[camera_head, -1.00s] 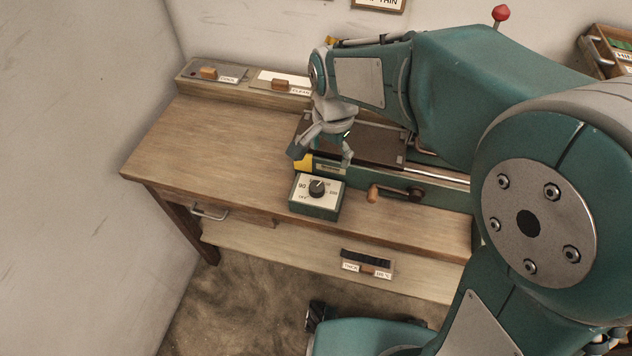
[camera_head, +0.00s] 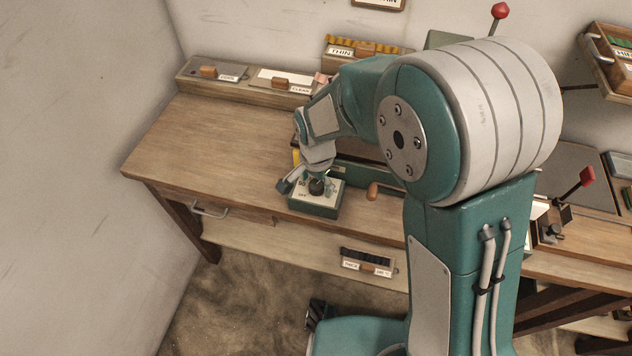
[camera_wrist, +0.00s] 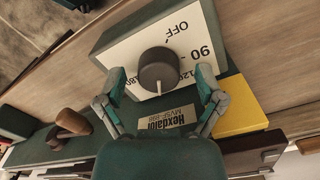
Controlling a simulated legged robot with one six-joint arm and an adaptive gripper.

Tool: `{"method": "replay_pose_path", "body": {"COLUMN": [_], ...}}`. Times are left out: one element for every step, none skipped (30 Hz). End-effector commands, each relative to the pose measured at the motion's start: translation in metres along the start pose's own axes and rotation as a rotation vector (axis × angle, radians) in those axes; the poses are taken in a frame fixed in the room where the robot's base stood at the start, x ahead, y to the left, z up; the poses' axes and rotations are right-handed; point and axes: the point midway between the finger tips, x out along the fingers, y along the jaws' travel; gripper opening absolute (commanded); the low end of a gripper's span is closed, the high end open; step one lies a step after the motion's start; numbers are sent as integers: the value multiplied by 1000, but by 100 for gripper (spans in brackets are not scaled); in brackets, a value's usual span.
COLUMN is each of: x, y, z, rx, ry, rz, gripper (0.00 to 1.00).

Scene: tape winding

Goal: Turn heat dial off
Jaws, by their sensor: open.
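The heat dial (camera_head: 317,187) is a dark round knob on the white face of a small green box (camera_head: 314,209) on the workbench. In the wrist view the knob (camera_wrist: 158,69) sits on a plate marked "OFF", "90" and "120". Its pale pointer line points down, away from "OFF", toward the nameplate. My gripper (camera_wrist: 163,82) is open, with one finger on each side of the knob's lower part and a gap to it. In the head view my gripper (camera_head: 301,184) is just above the box, partly covering the dial face.
A yellow block (camera_wrist: 242,106) stands beside the box in the wrist view. A crank with a wooden handle (camera_head: 373,191) is right of the box. Labelled holders (camera_head: 241,74) line the bench's back edge. The bench's left part is bare.

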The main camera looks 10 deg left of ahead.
Motion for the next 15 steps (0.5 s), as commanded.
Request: {"method": "replay_pose_path", "body": {"x": [1,2,2,2,1,1,1,1,1,1,1,1,1,1,1], "y": [0,0,0,0,0,0,0,0,0,0,0,0,0,0,-1], "z": [0,0,0,0,0,0,0,0,0,0,0,0,0,0,0], "rx": [0,0,0,0,0,0,0,0,0,0,-1,0,0,0,0], "ry": [0,0,0,0,0,0,0,0,0,0,0,0,0,0,0], "rz": [0,0,0,0,0,0,0,0,0,0,0,0,0,0,0], "gripper": [87,87,87,87,87,87,87,78,61,47,34,16,4,5,5]}}
